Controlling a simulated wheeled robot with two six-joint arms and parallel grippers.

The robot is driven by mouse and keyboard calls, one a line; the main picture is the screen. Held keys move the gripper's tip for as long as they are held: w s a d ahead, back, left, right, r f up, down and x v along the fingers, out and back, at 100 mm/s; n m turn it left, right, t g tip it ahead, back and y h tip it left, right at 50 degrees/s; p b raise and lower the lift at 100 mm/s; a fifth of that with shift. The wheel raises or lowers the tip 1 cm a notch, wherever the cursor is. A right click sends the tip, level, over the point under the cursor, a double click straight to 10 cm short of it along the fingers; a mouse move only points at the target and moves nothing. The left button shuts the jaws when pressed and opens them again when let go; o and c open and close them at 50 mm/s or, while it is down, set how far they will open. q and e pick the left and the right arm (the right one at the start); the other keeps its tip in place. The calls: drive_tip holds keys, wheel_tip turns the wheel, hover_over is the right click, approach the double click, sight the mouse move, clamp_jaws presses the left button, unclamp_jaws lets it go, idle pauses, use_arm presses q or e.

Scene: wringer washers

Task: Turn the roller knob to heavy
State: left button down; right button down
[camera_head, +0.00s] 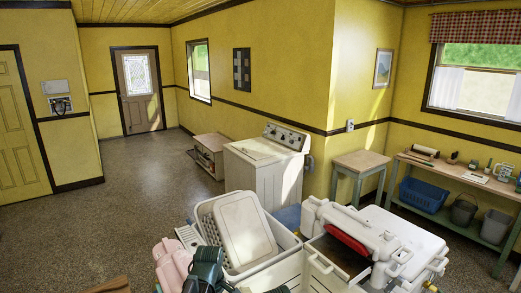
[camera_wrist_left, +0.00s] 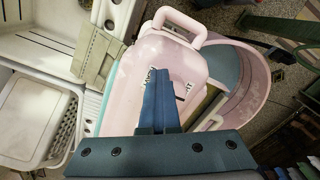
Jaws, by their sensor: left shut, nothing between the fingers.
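In the left wrist view, a pink wringer head (camera_wrist_left: 188,55) with a handle loop on top fills the middle. Small dark lettering shows on its face on either side of my fingers, too small and covered to read. My left gripper (camera_wrist_left: 158,72) is shut and empty, its fingertips over the lettered face. The roller knob is hidden behind the fingers, so its setting and any contact cannot be told. In the head view, my left gripper (camera_head: 207,265) is at the bottom, beside the pink wringer head (camera_head: 172,265).
A pink tub (camera_wrist_left: 255,85) lies beyond the wringer head. A white tub with a ribbed board (camera_head: 243,228) and a white wringer with a red part (camera_head: 350,241) stand to the right. A white washer (camera_head: 268,170) is behind. Open floor (camera_head: 90,225) lies left.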

use_arm(q)
drive_tip(key=shift+s+a, duration=0.2)
drive_tip(key=shift+s, duration=0.25)
drive_tip(key=shift+s+a, duration=0.1)
drive_tip(key=shift+s, duration=0.25)
drive_tip(key=shift+s+a, duration=0.3)
drive_tip(key=shift+a, duration=0.05)
drive_tip(key=shift+s+d, duration=0.1)
drive_tip(key=shift+s, duration=0.1)
idle(0.3)
drive_tip(key=shift+s+d, duration=0.1)
drive_tip(key=shift+s, duration=0.05)
wheel_tip(320, 180, up, 6)
drive_tip(key=p, duration=0.6)
drive_tip(key=shift+d, duration=0.1)
